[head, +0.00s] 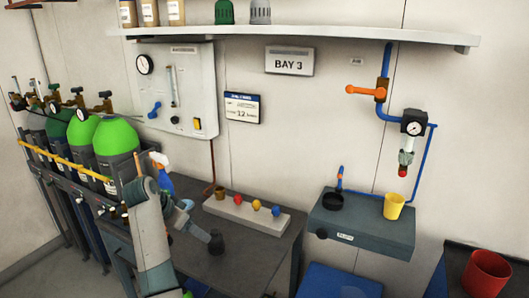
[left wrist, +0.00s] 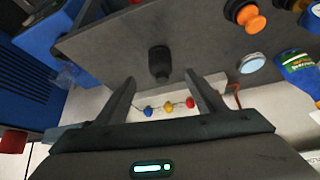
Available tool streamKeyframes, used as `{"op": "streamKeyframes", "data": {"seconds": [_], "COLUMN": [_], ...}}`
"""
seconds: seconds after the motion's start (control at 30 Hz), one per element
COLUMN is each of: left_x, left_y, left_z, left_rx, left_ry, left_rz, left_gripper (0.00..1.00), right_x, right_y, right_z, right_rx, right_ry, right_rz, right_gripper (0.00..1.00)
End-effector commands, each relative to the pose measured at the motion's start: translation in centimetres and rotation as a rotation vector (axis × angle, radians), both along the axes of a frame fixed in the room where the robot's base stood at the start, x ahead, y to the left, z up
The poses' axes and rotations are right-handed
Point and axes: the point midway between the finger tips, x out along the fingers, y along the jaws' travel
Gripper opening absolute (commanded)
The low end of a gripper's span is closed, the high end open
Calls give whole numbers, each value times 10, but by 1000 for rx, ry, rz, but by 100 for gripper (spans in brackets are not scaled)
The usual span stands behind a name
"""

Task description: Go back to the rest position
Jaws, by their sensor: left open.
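My left arm comes in at the lower left of the head view, over the dark bench (head: 255,258). In the left wrist view, my left gripper (left wrist: 162,77) has its two fingers spread wide with nothing between them. A black knob-like piece (left wrist: 160,62) shows beyond the fingertips, on the bench; it also shows in the head view (head: 217,243), right of my arm. I cannot tell its distance from the fingers. In the head view the fingers are hard to make out. My right gripper is in neither view.
A pale strip with coloured knobs (head: 245,215) lies behind the black piece. A spray bottle (head: 162,178) stands behind my arm, near green-topped gas cylinders (head: 117,137). Right are a grey box (head: 360,228) with a yellow cup (head: 394,206), and a red container (head: 486,272).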

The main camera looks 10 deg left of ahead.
Motion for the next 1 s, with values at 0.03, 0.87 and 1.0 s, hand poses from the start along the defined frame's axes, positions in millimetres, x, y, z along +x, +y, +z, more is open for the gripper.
{"op": "streamKeyframes", "data": {"seconds": [0.03,0.87,1.0], "left_x": [-4,-241,-296], "left_y": [1,0,-14], "left_z": [-5,-188,-203], "left_rx": [5,199,203], "left_ry": [5,153,167], "left_rz": [7,292,316], "left_gripper": [63,63,63], "right_x": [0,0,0], "right_y": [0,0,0], "right_z": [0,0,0], "right_rx": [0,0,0], "right_ry": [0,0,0], "right_rz": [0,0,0], "right_gripper": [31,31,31]}}
